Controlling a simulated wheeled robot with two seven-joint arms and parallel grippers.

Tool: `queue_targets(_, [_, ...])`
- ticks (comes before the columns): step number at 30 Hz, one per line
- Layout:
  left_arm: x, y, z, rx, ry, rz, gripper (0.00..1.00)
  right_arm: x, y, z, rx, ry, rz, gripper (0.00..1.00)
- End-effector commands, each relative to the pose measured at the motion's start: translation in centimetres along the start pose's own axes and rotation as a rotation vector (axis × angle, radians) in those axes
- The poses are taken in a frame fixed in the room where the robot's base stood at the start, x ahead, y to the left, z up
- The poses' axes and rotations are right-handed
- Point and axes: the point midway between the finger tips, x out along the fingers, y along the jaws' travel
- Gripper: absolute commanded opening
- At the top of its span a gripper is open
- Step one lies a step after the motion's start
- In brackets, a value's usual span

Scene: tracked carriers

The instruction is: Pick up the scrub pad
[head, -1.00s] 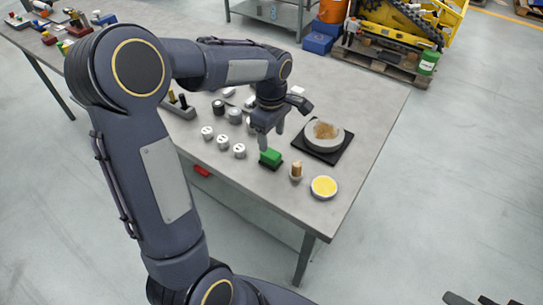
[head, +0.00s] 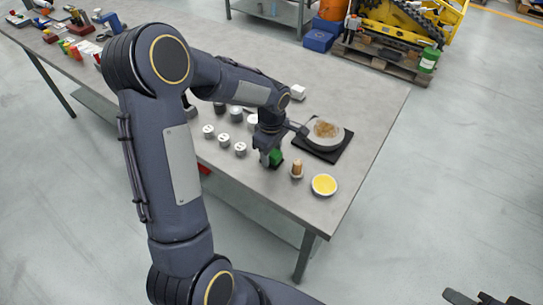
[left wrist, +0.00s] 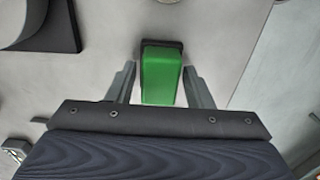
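The scrub pad is a green block with a dark base. It stands on the table (head: 355,130), partly hidden by my gripper in the head view (head: 276,156). In the left wrist view the scrub pad (left wrist: 161,72) lies between the two fingers. My left gripper (head: 268,158) is open around it, and in the left wrist view a gap shows between the pad and each finger (left wrist: 161,84). At the bottom right corner of the head view a dark part of my right gripper (head: 485,299) shows; its finger state is unclear.
Right of the pad are a small holder with a tan peg (head: 297,170), a bowl of yellow content (head: 324,185) and a grey bowl (head: 325,134) on a black square mat (head: 342,152). Several white round pieces (head: 224,140) stand to the left. The table's front edge is close.

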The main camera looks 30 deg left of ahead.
Motion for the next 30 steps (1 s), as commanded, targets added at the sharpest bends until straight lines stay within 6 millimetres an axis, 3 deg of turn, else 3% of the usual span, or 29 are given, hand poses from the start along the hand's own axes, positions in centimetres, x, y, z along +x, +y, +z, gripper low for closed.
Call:
queue_targets(1, [0.0,0.0,0.0,0.0,0.0,0.0,0.4,0.0,0.0,0.0,0.0,0.0,0.0,0.36])
queue_targets(8, [0.0,0.0,0.0,0.0,0.0,0.0,0.1,0.0,0.0,0.0,0.0,0.0,0.0,0.36])
queue_targets(22, [-0.6,0.1,0.0,0.0,0.001,0.002,0.1,0.0,0.0,0.0,0.0,0.0,0.0,0.36])
queue_targets(28, [-3.1,0.1,0.0,-0.001,0.001,0.005,0.1,0.1,0.1,0.1,0.0,0.0,0.0,0.36])
queue_targets(30, [-4.4,-0.9,0.0,0.0,0.002,0.006,0.1,0.4,0.2,0.2,0.0,0.0,0.0,0.36])
